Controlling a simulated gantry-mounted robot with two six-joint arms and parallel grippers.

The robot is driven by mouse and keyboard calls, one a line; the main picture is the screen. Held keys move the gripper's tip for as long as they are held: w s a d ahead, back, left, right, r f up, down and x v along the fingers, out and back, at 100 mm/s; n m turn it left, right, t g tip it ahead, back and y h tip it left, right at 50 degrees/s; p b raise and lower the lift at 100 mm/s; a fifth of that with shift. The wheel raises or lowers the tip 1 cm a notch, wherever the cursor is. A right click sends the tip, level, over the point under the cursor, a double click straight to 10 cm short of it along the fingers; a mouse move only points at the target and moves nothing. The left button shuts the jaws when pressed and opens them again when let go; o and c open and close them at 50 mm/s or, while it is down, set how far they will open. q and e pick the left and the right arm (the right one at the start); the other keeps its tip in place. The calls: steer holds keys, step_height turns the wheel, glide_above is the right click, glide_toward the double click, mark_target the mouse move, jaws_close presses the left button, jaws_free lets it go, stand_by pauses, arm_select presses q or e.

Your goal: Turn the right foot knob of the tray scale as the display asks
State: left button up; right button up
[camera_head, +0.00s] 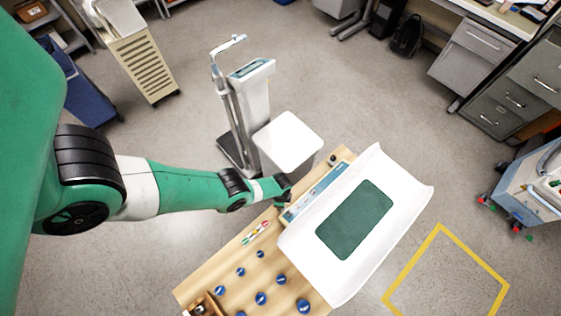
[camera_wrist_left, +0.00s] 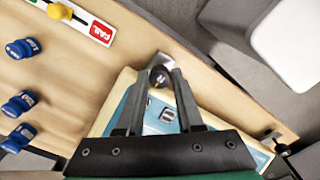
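The tray scale has a white tray (camera_head: 410,190) with a dark green pad and a blue display panel (camera_head: 318,190) along its upper-left side. The display writing is too small to read. My left gripper (camera_head: 284,187) is at the near-left end of that panel. In the left wrist view, a dark round foot knob (camera_wrist_left: 158,76) sits between the fingertips of this gripper (camera_wrist_left: 160,82). The fingers are apart on either side of it; whether they touch it is unclear. Another dark foot knob (camera_wrist_left: 279,146) is at the panel's other end, also in the head view (camera_head: 333,160). My right gripper is out of view.
A strip with coloured fields and a red FAIL label (camera_wrist_left: 100,32) lies on the wooden table (camera_head: 215,272); a yellow piece (camera_wrist_left: 58,11) is on it. Several blue pieces (camera_head: 261,298) stand nearby. A column scale (camera_head: 250,100) and a white-topped stool (camera_head: 289,140) stand behind the table.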

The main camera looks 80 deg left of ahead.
arm_select(q)
jaws_close()
steer(key=shift+n, duration=0.3)
steer(key=n, duration=0.3)
steer(key=n+b, duration=0.1)
steer(key=n, duration=0.4)
stand_by(0.6)
steer(key=o, duration=0.5)
jaws_free()
